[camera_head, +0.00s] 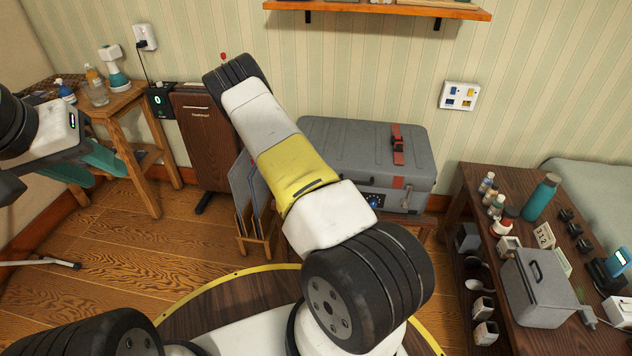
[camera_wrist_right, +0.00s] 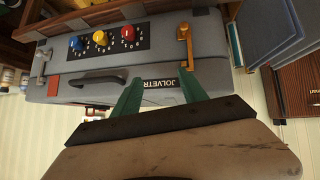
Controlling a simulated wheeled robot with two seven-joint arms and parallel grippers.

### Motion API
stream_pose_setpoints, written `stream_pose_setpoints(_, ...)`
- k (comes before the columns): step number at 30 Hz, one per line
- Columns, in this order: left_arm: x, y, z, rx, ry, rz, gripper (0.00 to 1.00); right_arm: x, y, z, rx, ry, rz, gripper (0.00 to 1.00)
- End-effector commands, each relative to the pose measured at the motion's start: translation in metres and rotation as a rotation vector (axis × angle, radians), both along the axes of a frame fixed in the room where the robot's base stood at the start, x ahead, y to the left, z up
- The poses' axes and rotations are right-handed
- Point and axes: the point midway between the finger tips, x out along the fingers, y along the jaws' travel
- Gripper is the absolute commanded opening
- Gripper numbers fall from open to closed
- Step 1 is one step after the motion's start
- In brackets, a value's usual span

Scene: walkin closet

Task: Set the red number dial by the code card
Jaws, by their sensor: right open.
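The grey case (camera_head: 365,150) stands by the wall in the head view, its dial panel partly hidden by my right arm. In the right wrist view the case appears upside down, with blue (camera_wrist_right: 76,43), yellow (camera_wrist_right: 100,38) and red (camera_wrist_right: 127,33) dials in a row. White numbers surround the red dial; its setting is too small to read. My right gripper (camera_wrist_right: 160,82) is open and empty before the case, apart from the red dial. My left gripper (camera_head: 98,164) is open and empty at the far left. A small white card with digits (camera_head: 544,236) stands on the right table.
The right table (camera_head: 477,190) holds bottles, a teal flask (camera_head: 541,197) and a grey box (camera_head: 538,288). A brass latch (camera_wrist_right: 185,45) and dark handle (camera_wrist_right: 98,77) sit on the case front. A wooden stool (camera_head: 118,105) and brown cabinet (camera_head: 203,140) stand left.

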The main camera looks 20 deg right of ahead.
Motion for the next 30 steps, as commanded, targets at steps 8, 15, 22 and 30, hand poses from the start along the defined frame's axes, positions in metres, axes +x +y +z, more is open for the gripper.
stream_pose_setpoints(8,0.000,0.000,0.000,0.000,0.000,0.000,0.36,-0.034,-0.042,-0.092,-0.301,-0.049,0.094,0.50)
stream_pose_setpoints(15,0.000,0.000,0.000,0.000,0.000,0.000,0.36,-0.050,-0.052,-0.119,-0.416,-0.086,0.163,0.50)
stream_pose_setpoints(22,0.000,0.000,0.000,0.000,0.000,0.000,0.36,-0.038,-0.066,-0.129,-0.429,-0.091,0.170,0.50)
stream_pose_setpoints(30,0.000,0.000,0.000,0.000,0.000,0.000,0.36,-0.008,-0.092,-0.143,-0.426,-0.091,0.169,0.50)
